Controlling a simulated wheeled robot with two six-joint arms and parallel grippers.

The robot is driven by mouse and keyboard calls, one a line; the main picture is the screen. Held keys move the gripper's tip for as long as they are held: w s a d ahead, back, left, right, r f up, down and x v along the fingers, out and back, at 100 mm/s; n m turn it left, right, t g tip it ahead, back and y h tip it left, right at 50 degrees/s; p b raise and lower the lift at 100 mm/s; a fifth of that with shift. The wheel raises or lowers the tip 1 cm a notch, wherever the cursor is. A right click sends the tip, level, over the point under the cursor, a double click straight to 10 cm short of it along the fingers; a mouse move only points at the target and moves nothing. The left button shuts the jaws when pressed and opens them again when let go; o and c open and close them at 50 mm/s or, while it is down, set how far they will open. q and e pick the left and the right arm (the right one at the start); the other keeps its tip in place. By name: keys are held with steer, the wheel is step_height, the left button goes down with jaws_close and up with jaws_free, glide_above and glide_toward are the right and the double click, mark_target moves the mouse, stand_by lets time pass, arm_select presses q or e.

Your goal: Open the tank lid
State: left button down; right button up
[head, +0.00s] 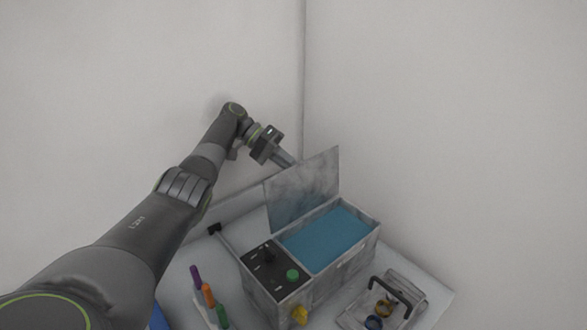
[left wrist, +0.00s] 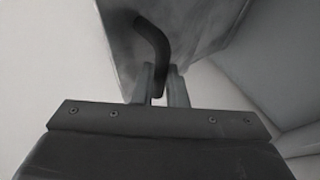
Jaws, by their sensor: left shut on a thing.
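The tank (head: 348,262) is a grey mottled box on the table, with blue liquid (head: 325,240) showing inside. Its lid (head: 305,187) stands raised, roughly upright, along the tank's back left side. My left gripper (head: 288,160) is behind the lid near its top edge, and its fingertips are partly hidden there. In the left wrist view the gripper (left wrist: 164,88) is shut on a dark curved handle (left wrist: 155,45) on the lid, whose grey panel (left wrist: 195,25) fills the top. My right gripper is not in view.
A black control panel (head: 262,258) with a green button (head: 292,274) adjoins the tank, and a yellow knob (head: 299,315) is on its front. Purple, orange and green tools (head: 208,295) stand at left. A clear tray (head: 412,290) with a black handle sits at right. Walls rise close behind.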

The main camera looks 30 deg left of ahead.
arm_select(q)
steer(key=shift+a+f+b, duration=0.25)
steer(key=shift+f+b, duration=0.2)
steer(key=shift+f, duration=0.5)
steer(key=shift+r+h, duration=0.1)
steer(key=shift+h, duration=0.2)
steer(key=c, duration=1.8)
jaws_free()
steer(key=o, duration=0.3)
steer(key=shift+w, duration=0.15)
steer(key=shift+o, duration=0.2)
steer(key=shift+d+r, duration=0.1)
steer(key=shift+r, duration=0.1)
step_height(320, 180, up, 10)
steer(key=b, duration=0.2)
